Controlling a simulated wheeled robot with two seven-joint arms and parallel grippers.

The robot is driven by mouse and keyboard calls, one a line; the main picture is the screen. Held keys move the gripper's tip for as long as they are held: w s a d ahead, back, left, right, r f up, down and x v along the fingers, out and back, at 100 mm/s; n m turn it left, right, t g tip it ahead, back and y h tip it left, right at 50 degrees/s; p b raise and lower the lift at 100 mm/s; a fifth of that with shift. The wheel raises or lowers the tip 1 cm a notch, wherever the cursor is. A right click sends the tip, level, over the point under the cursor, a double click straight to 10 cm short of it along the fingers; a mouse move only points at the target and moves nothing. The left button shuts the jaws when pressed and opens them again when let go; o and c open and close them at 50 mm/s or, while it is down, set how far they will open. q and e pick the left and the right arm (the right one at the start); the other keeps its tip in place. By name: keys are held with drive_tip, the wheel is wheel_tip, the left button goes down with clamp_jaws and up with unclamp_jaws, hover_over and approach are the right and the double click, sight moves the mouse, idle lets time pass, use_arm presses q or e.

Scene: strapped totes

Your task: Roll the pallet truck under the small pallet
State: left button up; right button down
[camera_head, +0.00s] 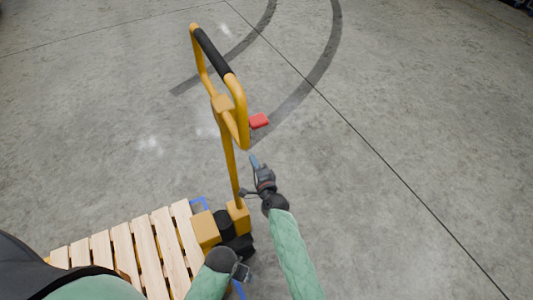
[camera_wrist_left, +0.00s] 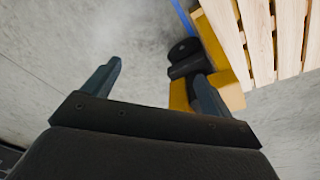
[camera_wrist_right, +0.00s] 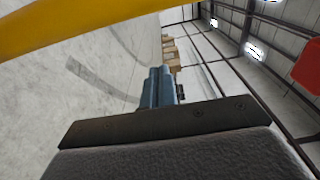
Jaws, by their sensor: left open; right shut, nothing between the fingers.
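The yellow pallet truck (camera_head: 229,160) stands with its tall handle loop and black grip (camera_head: 212,50) upright. Its yellow body also shows in the left wrist view (camera_wrist_left: 230,88). The small wooden pallet (camera_head: 150,250) lies directly against the truck body at lower left; yellow shows between its slats, so the forks appear to be under it. My right gripper (camera_head: 254,161) is shut and empty, just right of the handle shaft; its fingers meet in the right wrist view (camera_wrist_right: 158,86). My left gripper (camera_head: 244,272) is low beside the truck body; its fingers are apart in the left wrist view (camera_wrist_left: 155,88).
A red piece (camera_head: 259,121) shows beside the handle loop. Blue floor marking (camera_head: 200,202) runs by the pallet and truck. Dark tyre marks curve across the concrete. The floor behind and to the right is clear. Distant boxes (camera_wrist_right: 170,50) show in the right wrist view.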

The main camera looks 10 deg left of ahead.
use_arm(q)
wheel_tip(320, 180, up, 10)
drive_tip(key=s+b, duration=0.1)
drive_tip(key=b, duration=0.1)
drive_tip(key=shift+s+f, duration=0.2)
use_arm(e)
drive_tip(key=v, duration=1)
use_arm(q)
drive_tip(key=shift+d, duration=0.1)
use_arm(e)
drive_tip(key=shift+w+d, duration=0.1)
drive_tip(key=shift+d, duration=0.05)
